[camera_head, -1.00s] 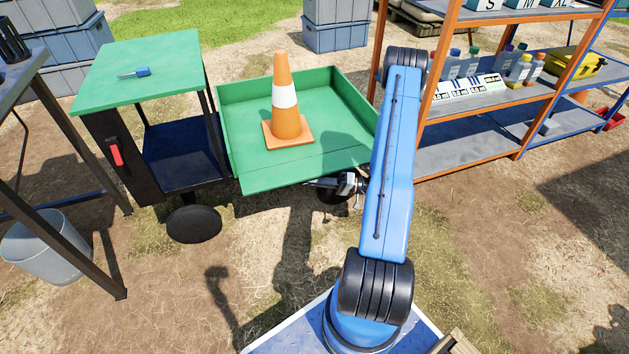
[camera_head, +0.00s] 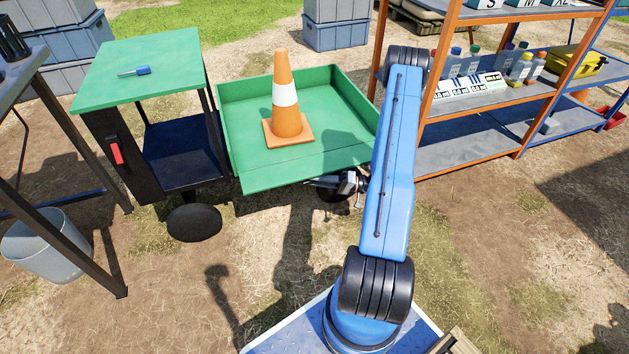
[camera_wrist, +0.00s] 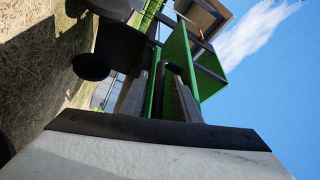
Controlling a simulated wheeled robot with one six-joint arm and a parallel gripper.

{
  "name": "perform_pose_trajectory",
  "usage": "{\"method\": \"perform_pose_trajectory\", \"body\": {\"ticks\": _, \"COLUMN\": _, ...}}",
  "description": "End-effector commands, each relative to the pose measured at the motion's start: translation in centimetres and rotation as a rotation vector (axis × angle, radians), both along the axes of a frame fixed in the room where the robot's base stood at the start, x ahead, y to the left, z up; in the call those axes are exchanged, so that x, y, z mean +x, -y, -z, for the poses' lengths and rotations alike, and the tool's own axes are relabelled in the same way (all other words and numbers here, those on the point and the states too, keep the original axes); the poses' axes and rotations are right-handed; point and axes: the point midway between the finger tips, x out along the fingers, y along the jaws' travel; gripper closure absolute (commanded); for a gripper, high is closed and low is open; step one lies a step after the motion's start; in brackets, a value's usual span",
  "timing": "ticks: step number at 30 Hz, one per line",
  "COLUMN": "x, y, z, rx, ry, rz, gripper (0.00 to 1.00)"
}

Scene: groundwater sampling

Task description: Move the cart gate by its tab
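The green cart tray (camera_head: 345,108) stands ahead of me with an orange cone in it. I cannot make out the tab in the head view. My gripper (camera_head: 313,183) is low at the outer side of this panel, near its right end, partly behind my arm.
The orange cone (camera_head: 285,105) stands inside the tray. A green-topped table (camera_head: 150,60) with a blue-handled tool is left of it. An orange shelf (camera_head: 470,110) with bottles stands close to my arm on the right. A grey bucket (camera_head: 48,248) is at left. Near ground is clear.

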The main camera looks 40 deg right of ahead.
Motion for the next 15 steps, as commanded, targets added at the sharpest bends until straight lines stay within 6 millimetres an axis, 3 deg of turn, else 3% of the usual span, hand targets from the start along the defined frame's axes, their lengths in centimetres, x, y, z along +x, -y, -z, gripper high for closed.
{"method": "perform_pose_trajectory", "body": {"ticks": 15, "x": -5.1, "y": 6.9, "z": 1.2, "rx": -0.001, "ry": 0.000, "rz": 0.005, "gripper": 0.71}}
